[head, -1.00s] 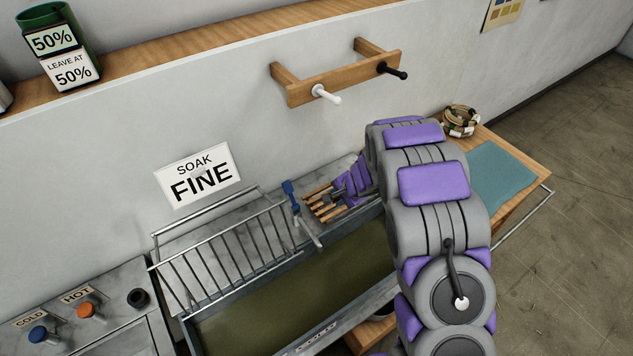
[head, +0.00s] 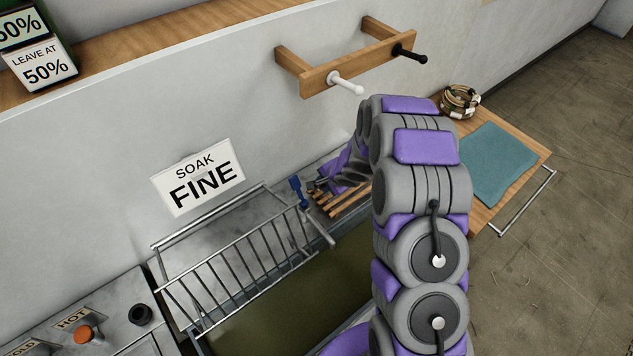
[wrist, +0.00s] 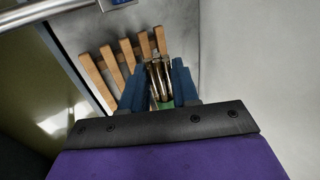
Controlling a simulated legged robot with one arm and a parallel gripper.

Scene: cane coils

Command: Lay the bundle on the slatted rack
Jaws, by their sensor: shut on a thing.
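The slatted rack (head: 345,203) of pale wooden slats lies on the grey ledge behind the trough, partly covered by my arm in the head view. It also shows in the wrist view (wrist: 122,60), its slats fanning out left of and beyond my fingers. My gripper (wrist: 160,84) has blue fingers shut on a bundle (wrist: 161,72) of tan and brown strands with a bit of green. The bundle stands between the fingers, close to the slat ends at the right. Whether it touches the slats I cannot tell. In the head view the bundle is hidden by my wrist.
A wire rack (head: 235,265) stands over the trough of greenish liquid (head: 320,285), with a blue-handled fitting (head: 297,190) beside the slats. A wooden side table (head: 525,155) holds another coil (head: 459,102) and a teal mat (head: 497,163). A peg rail (head: 345,72) juts from the wall.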

